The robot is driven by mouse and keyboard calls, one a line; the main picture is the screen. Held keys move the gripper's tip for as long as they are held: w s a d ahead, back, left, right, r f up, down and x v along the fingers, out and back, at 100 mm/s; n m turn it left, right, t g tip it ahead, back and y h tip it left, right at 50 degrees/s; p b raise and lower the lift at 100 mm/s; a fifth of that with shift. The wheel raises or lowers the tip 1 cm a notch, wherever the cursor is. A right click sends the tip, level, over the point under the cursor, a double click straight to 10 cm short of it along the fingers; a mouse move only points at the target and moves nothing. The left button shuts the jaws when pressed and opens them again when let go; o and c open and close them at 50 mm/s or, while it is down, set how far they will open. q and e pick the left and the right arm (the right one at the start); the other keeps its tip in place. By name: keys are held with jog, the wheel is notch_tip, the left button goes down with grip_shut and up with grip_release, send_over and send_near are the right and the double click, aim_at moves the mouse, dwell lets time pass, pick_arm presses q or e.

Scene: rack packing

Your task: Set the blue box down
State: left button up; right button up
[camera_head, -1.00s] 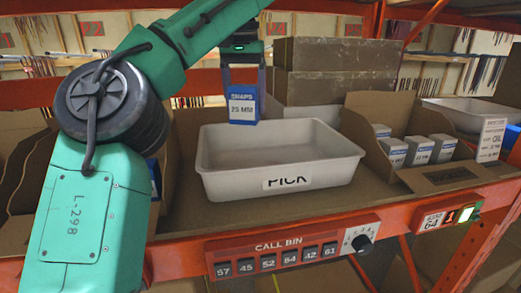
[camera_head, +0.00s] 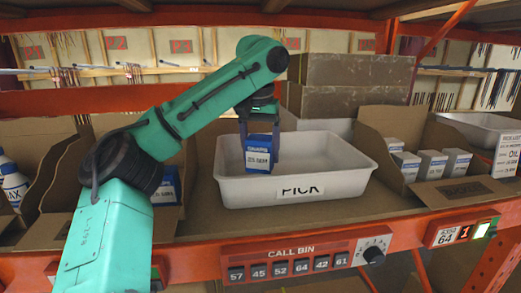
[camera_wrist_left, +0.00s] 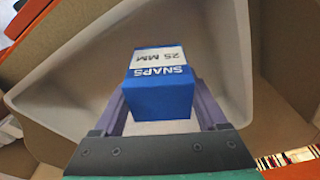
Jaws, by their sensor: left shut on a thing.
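I cannot tell whether the box touches the tray floor. The tray looks empty otherwise. My right gripper is not in view.
Right of the tray, a cardboard bin (camera_head: 452,193) holds several small white boxes (camera_head: 432,164). Brown boxes (camera_head: 355,72) are stacked behind the tray. On the left, another cardboard bin holds blue boxes (camera_head: 166,186). The orange shelf edge with the CALL BIN panel (camera_head: 291,262) runs in front.

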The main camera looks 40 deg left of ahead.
pick_arm(q)
jog(key=shift+w+a+f, duration=0.1)
jog(key=shift+w+f, duration=0.15)
jog(key=shift+f, duration=0.3)
jog(key=o, duration=1.4)
jog(key=shift+s, duration=0.15)
jog(key=shift+o, duration=0.2)
jog(key=shift+r, duration=1.2)
jog(key=r, duration=0.2)
jog(key=s+r, duration=0.1)
jog(key=r, duration=0.2)
jog(key=d+r, duration=0.1)
jog(key=r, duration=0.2)
jog(key=shift+s+r, duration=0.2)
jog(key=shift+r, duration=1)
jog(key=shift+s+r, duration=0.1)
jog(key=shift+r, duration=0.05)
